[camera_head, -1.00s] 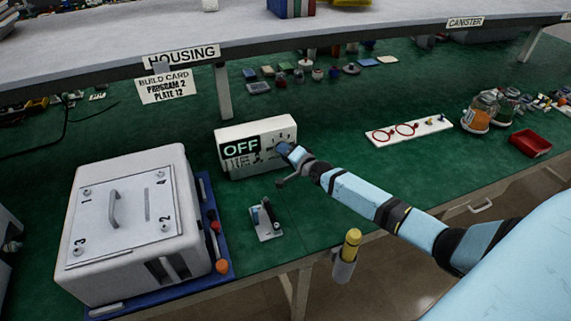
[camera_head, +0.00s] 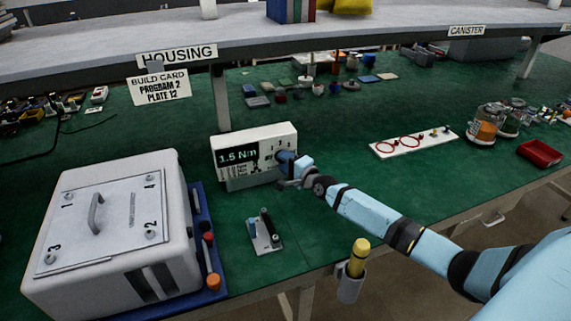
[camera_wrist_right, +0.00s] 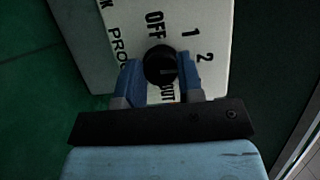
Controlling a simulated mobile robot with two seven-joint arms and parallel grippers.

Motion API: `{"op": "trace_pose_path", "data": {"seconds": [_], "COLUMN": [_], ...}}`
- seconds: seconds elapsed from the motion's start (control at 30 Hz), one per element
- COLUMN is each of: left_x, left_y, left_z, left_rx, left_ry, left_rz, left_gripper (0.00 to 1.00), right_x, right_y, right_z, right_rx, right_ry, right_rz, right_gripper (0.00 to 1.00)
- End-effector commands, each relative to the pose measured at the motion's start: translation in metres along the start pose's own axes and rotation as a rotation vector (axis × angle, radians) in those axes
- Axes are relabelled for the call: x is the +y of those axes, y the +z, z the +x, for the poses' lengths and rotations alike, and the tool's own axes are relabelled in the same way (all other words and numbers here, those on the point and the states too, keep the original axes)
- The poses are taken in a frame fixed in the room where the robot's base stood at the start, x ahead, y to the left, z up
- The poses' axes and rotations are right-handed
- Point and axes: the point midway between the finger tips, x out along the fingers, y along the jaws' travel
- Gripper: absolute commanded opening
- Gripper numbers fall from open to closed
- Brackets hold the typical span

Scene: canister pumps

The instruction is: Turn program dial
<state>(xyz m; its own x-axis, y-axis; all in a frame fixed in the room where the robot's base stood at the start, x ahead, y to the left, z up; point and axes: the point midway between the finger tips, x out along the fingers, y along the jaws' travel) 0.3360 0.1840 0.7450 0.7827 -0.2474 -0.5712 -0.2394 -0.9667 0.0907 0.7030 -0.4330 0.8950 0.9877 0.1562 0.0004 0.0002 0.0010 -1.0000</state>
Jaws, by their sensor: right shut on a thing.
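The white controller box (camera_head: 232,142) stands on the green bench, its dark display (camera_head: 238,156) reading "1.5 Nm". In the right wrist view its face (camera_wrist_right: 205,25) carries the marks OFF, 1 and 2 around the black round program dial (camera_wrist_right: 160,62). My right gripper (camera_head: 285,158) is at the right side of the box front. In the wrist view its blue fingers (camera_wrist_right: 160,78) are shut on the dial, one on each side. Which mark the dial points to I cannot tell. The build card (camera_head: 160,88) reads "PROGRAM 2, PLATE 12". My left gripper is not in view.
A large white housing (camera_head: 115,225) on a blue tray (camera_head: 212,285) stands left. A small metal stand (camera_head: 264,235) is in front of the box. A yellow-handled tool (camera_head: 357,258) hangs at the bench edge. A white board with red rings (camera_head: 412,143) lies right.

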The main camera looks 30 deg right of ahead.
Motion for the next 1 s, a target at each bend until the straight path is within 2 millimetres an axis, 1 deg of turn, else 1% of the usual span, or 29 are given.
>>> {"op": "trace_pose_path", "data": {"seconds": [0.2, 0.23, 0.33, 0.6, 0.73, 0.87, 1.0], "left_x": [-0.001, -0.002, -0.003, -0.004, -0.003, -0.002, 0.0], "left_y": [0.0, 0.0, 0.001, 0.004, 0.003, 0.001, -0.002], "left_z": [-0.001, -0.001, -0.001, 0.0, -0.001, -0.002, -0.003], "left_rx": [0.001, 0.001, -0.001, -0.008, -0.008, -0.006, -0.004], "left_ry": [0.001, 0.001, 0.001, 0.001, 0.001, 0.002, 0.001], "left_rz": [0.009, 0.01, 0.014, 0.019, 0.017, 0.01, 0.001], "left_gripper": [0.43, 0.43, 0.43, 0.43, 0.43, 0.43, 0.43], "right_x": [0.0, 0.0, 0.0, 0.0, 0.001, 0.001, 0.001], "right_y": [0.0, 0.0, 0.0, 0.0, 0.0, 0.0, 0.001], "right_z": [0.0, 0.0, 0.0, 0.0, -0.007, -0.025, -0.055], "right_rx": [0.0, 0.0, 0.0, 0.0, 0.0, 0.0, -0.001], "right_ry": [0.001, 0.001, 0.001, 0.0, 0.002, 0.003, 0.004], "right_rz": [0.0, 0.0, -0.001, -0.001, -0.001, 0.0, 0.0], "right_gripper": [0.11, 0.37, 0.6, 0.6, 0.6, 0.6, 0.6]}}
